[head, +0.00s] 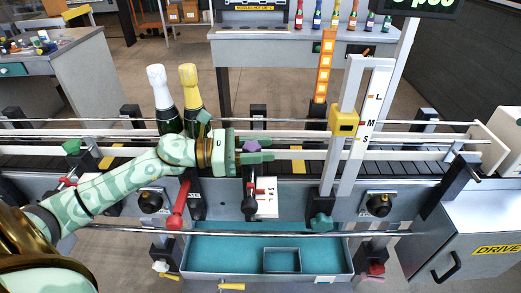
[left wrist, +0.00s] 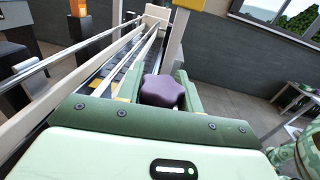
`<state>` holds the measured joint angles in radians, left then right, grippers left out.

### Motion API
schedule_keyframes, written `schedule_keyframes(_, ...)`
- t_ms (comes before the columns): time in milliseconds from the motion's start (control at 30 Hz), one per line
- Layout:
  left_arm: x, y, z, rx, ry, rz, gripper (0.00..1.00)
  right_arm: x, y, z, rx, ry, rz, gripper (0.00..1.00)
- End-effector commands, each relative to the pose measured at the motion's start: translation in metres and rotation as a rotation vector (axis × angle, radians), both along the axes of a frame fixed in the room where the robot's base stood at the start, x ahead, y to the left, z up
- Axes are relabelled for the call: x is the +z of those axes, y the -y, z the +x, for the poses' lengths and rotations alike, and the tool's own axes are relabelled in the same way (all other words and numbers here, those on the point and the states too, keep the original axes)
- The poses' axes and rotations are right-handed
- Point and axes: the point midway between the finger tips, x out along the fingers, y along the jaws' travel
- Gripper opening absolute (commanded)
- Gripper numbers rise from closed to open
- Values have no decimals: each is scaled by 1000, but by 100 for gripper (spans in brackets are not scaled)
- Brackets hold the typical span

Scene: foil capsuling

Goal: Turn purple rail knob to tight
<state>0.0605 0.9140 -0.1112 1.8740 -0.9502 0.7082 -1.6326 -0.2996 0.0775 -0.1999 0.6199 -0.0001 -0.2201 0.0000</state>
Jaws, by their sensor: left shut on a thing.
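The purple rail knob (head: 252,147) is a lobed knob on top of a black post at the near side of the conveyor. My left gripper (head: 266,150) reaches in from the left, with one finger on each side of the knob. In the left wrist view the knob (left wrist: 161,91) sits between the two fingers, and the gripper is shut on it. A white lettered plate (head: 268,205) stands beside the post below, with a red part near it. I cannot read how tight the knob is. My right gripper is not in view.
Two bottles, one white-topped (head: 158,88) and one gold-topped (head: 189,88), stand on the conveyor behind my left wrist. A white post marked L, M, S (head: 373,105) with a yellow block (head: 344,121) rises to the right. A teal tray (head: 216,252) lies below in front.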

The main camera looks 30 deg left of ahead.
Motion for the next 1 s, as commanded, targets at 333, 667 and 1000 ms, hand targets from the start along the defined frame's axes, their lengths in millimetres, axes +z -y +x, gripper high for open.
schedule_keyframes(333, 0, 0, 0, 1, 0, 0, 58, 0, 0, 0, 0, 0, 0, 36)
schedule_keyframes(667, 0, -2, -1, 2, 0, 0, 58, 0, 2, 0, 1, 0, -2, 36)
schedule_keyframes(1000, -2, -55, -42, 5, -7, 0, 58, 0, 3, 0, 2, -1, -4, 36)
